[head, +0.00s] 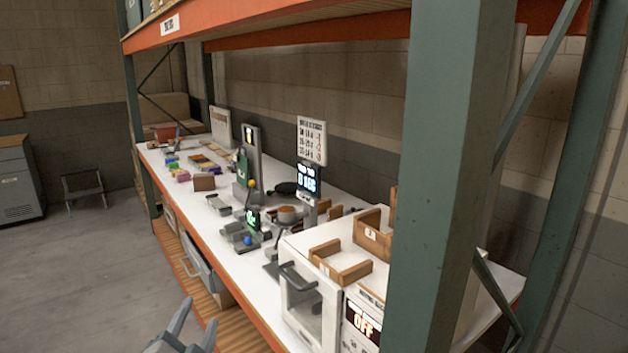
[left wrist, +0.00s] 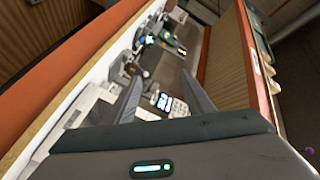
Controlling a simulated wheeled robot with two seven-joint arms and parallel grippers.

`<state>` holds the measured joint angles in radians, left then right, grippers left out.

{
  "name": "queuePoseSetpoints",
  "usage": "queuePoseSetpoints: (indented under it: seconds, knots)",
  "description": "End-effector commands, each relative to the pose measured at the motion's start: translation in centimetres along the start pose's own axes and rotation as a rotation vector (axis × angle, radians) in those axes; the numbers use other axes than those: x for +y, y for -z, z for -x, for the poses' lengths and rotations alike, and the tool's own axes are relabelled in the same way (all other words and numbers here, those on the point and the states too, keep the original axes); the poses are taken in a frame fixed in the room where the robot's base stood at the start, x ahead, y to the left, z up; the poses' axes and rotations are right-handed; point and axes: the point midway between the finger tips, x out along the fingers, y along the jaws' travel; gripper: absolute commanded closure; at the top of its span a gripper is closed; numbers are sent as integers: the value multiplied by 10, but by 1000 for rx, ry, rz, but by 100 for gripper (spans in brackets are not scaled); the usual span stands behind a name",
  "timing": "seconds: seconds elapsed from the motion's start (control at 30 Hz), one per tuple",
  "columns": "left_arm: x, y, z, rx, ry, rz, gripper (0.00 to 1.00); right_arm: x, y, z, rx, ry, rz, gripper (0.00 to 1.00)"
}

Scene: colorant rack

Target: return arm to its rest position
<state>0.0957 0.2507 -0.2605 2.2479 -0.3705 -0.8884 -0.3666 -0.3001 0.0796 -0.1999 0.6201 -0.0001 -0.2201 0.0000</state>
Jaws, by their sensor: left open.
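My left gripper (head: 190,328) shows at the bottom of the head view, in front of the rack's front edge. Its two fingers are apart and nothing is between them. In the left wrist view my left gripper (left wrist: 162,90) is also open, with its fingers spread and the rack's shelf beyond them. My right gripper is in neither view.
A green rack post (head: 435,180) stands close on the right. The white worktop (head: 240,268) carries a white machine (head: 312,290) reading "OFF", wooden holders, scales and small colored blocks. An orange beam (head: 215,318) edges it.

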Motion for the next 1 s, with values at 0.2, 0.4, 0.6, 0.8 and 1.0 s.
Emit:
queuePoseSetpoints:
  seconds: [0.2, 0.4, 0.6, 0.8, 1.0]
  knots:
    - [88, -85, 71, -264, -231, 211, 52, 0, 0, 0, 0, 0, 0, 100]
    - [156, -144, 160, -522, -416, 379, 52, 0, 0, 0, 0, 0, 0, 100]
    - [197, -176, 240, -729, -543, 490, 52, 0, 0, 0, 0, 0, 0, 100]
    - [217, -191, 296, -869, -619, 554, 52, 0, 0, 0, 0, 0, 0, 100]
    - [230, -199, 344, -985, -677, 601, 52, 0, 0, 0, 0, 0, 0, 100]
